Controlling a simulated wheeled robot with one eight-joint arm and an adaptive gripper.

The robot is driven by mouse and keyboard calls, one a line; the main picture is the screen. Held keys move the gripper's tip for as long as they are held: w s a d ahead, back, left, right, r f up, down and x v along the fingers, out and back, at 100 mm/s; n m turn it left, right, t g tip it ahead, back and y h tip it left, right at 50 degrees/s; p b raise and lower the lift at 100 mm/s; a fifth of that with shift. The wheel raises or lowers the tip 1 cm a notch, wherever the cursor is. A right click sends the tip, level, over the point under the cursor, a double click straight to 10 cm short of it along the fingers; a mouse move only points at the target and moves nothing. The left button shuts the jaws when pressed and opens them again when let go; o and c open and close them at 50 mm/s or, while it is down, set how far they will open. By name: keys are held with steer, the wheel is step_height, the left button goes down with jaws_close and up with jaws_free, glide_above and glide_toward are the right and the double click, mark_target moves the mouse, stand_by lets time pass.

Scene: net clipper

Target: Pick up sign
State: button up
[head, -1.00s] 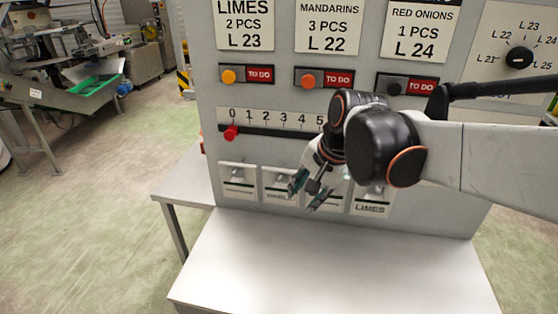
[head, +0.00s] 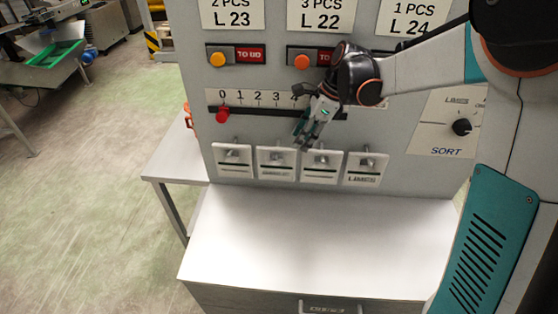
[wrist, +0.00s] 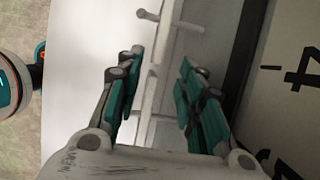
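Several white signs hang in a row on small pegs low on the grey panel. They are a left sign (head: 232,160), a second sign (head: 276,163), a third sign (head: 322,167) and a right sign (head: 366,170), whose label seems to read LIMES. My gripper (head: 303,133) is just above the second and third signs in the head view, tilted downward. In the wrist view my gripper (wrist: 160,95) has its teal fingers spread apart with nothing held between them. Metal pegs (wrist: 190,26) and pale surfaces show beyond the fingers; I cannot tell which sign this is.
A numbered slider with a red knob (head: 222,114) is above the signs. A white table (head: 310,240) juts out below them and looks bare. Order cards, lit buttons (head: 217,59) and a SORT dial (head: 461,127) are on the panel.

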mark_target(285, 161)
steer(key=b+x, duration=0.1)
steer(key=x, duration=0.6)
steer(key=shift+a+f, duration=0.15)
steer(key=shift+f, duration=0.2)
steer(key=shift+a+b+x, duration=0.15)
steer(key=shift+b+x, duration=0.25)
steer(key=shift+x, duration=0.95)
steer(key=shift+a+b+x, duration=0.15)
steer(key=shift+b+x, duration=0.2)
steer(key=shift+x, duration=1)
steer(key=shift+r, duration=0.2)
jaws_close()
